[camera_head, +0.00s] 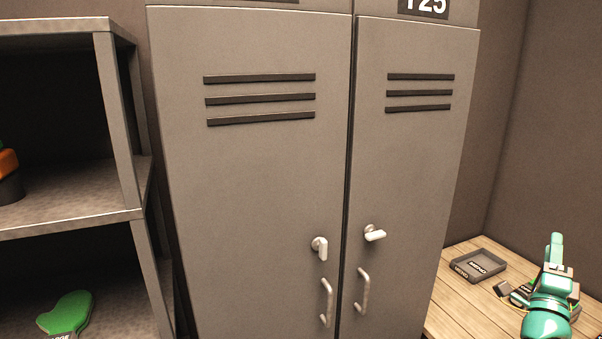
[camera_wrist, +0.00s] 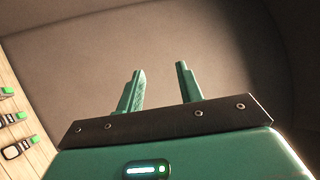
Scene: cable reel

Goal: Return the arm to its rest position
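My gripper (camera_wrist: 160,88) shows in the wrist view with its two green fingers apart and nothing between them. Behind the fingers is only a plain brown-grey wall. In the head view my green arm and gripper (camera_head: 556,250) are at the lower right, in front of the wooden table. The fingertips point upward there. The gripper touches nothing that I can see.
A grey two-door locker (camera_head: 255,190) with handles fills the middle. A metal shelf (camera_head: 125,110) stands at the left, with a green object (camera_head: 66,312) on it. A dark labelled tray (camera_head: 478,267) lies on the wooden table (camera_head: 445,305). Several green-tipped items (camera_wrist: 14,119) lie at left in the wrist view.

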